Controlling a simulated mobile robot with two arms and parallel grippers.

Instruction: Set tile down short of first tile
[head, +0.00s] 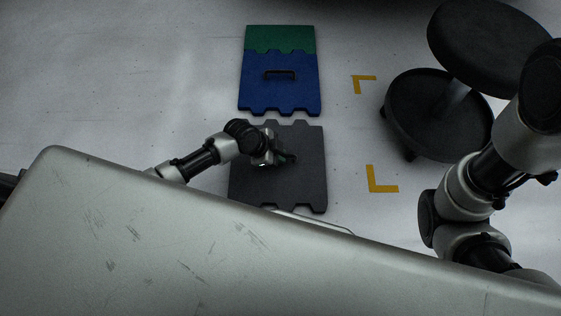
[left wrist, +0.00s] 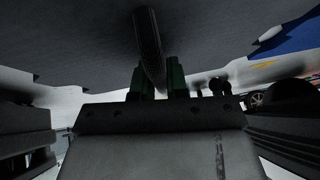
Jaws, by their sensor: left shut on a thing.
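A dark grey tile (head: 251,184) with notched edges lies in line with the blue tile (head: 260,92), on the side nearer to me. A narrow strip of pale floor shows between their notched edges. My left gripper (head: 285,158) is over the grey tile's middle. In the left wrist view the fingers of this gripper (left wrist: 158,82) are shut on the tile's dark handle (left wrist: 149,45), and the grey tile (left wrist: 75,45) fills the upper part. I cannot tell whether the grey tile touches the floor. My right gripper is not in view.
A green tile (head: 280,38) adjoins the blue one at the far side. The blue tile bears a black handle (head: 280,73). Yellow corner marks (head: 372,184) lie on the floor to the right. A black stool (head: 430,120) stands beyond them. Floor left of the tiles is clear.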

